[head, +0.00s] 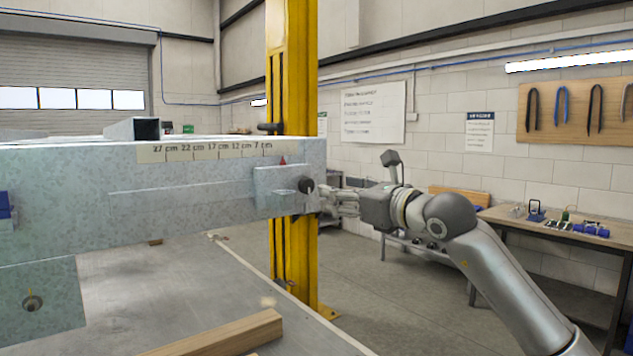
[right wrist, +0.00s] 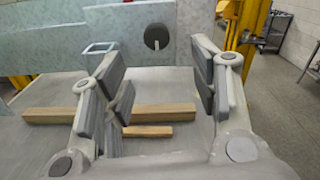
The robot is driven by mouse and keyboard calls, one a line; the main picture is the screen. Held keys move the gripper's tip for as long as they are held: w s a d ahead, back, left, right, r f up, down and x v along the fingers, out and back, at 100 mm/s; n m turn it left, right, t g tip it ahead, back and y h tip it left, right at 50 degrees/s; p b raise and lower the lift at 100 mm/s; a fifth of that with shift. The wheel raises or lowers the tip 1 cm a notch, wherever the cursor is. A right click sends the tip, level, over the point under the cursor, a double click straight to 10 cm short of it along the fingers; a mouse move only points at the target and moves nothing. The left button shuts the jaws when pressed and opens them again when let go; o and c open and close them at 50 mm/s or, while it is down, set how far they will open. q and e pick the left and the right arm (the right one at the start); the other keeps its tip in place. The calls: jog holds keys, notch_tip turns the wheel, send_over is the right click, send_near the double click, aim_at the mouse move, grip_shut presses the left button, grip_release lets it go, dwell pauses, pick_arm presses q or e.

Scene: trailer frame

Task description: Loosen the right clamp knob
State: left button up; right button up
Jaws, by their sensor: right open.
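The right clamp knob (head: 306,185) is a small dark round knob on a grey clamp plate (head: 275,193) at the right end of the galvanised beam (head: 150,195). In the right wrist view the knob (right wrist: 156,36) is a dark disc at the top middle. My right gripper (head: 328,203) is just right of and slightly below the knob in the head view. In the right wrist view my right gripper (right wrist: 160,65) is open and empty, its fingers apart, with the knob seen beyond the gap. It does not appear to touch the knob. My left gripper is not in view.
A scale strip (head: 210,151) runs along the beam's top. A yellow post (head: 291,75) stands behind the beam end. Wooden bars (head: 222,335) lie on the grey table (head: 165,300) below. A workbench (head: 550,224) with tools stands at the right.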

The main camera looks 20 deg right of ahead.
aim_at(309, 186)
jog(key=p+x, duration=0.2)
jog(key=x, duration=0.1)
jog(key=r+p+x, duration=0.1)
jog(key=shift+w+a, duration=0.25)
jog(key=shift+a, duration=0.15)
jog(key=x, duration=0.1)
jog(key=p+x, duration=0.1)
jog(key=x, duration=0.1)
jog(key=p+x, duration=0.1)
jog(key=shift+w+f, duration=0.35)
jog(key=shift+w+a, duration=0.1)
jog(key=shift+w+f, duration=0.1)
jog(key=shift+w, duration=0.05)
jog(key=c, duration=1)
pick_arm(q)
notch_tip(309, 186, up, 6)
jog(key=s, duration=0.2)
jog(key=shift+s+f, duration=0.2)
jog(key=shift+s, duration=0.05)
pick_arm(e)
jog(key=shift+c, duration=0.2)
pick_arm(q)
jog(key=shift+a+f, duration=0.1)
